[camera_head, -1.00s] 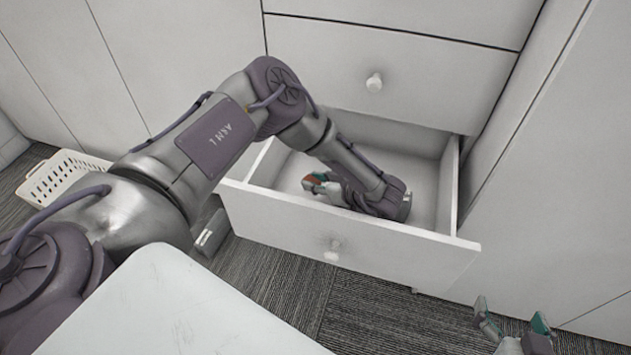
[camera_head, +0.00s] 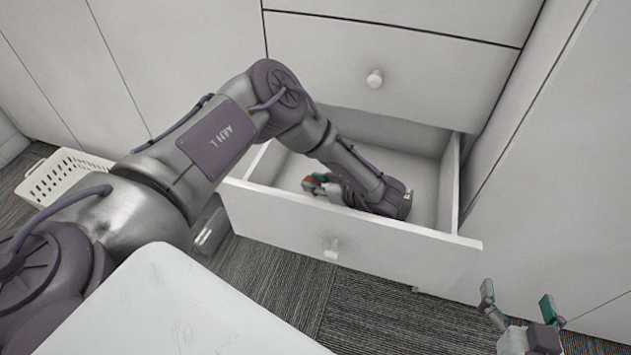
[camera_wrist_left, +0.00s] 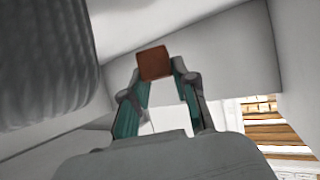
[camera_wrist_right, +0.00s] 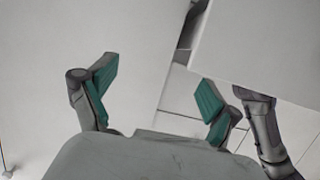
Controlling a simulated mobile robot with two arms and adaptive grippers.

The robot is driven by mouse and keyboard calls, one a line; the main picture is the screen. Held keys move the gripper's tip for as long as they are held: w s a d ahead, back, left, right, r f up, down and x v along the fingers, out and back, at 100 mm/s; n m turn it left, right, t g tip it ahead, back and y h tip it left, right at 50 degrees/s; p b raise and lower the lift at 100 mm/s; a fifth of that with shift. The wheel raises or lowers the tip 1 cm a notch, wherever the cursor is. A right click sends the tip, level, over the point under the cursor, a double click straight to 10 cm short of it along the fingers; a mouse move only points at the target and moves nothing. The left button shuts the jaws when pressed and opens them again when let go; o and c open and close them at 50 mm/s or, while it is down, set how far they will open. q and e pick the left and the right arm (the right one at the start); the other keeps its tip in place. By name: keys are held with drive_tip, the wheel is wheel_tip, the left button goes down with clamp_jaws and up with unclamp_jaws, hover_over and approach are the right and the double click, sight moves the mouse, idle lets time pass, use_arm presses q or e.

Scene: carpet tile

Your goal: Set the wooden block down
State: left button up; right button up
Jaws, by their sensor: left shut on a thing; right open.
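The wooden block (camera_wrist_left: 154,63) is reddish brown and sits between the fingertips of my left gripper (camera_wrist_left: 158,80) in the left wrist view. My left gripper is shut on it. In the head view my left gripper (camera_head: 318,184) is inside the open drawer (camera_head: 350,240), low behind its front panel. Only a small reddish bit of the block shows there, and I cannot tell if it touches the drawer floor. My right gripper (camera_head: 518,312) is open and empty, outside the drawer at the lower right. Its spread fingers also show in the right wrist view (camera_wrist_right: 155,95).
A white perforated basket (camera_head: 62,176) stands on the grey carpet at the left. A closed drawer with a round knob (camera_head: 375,78) is above the open one. The right part of the open drawer's floor (camera_head: 422,190) is clear.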

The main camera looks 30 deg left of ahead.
drive_tip(key=shift+r, duration=0.15)
use_arm(q)
drive_tip(key=o, duration=0.8)
drive_tip(key=shift+d+r+p, duration=0.2)
drive_tip(key=shift+r+p, duration=0.35)
drive_tip(key=shift+r, duration=0.3)
drive_tip(key=p+v, duration=0.1)
drive_tip(key=v, duration=0.6)
drive_tip(key=shift+f, duration=0.2)
use_arm(e)
drive_tip(key=s+d+f+g+h, duration=0.1)
drive_tip(key=s+d+f+g, duration=0.1)
drive_tip(key=s+f+g, duration=0.3)
wheel_tip(320, 180, down, 2)
drive_tip(key=shift+s+d+f, duration=0.1)
drive_tip(key=shift+s+d, duration=0.2)
drive_tip(key=shift+s, duration=0.3)
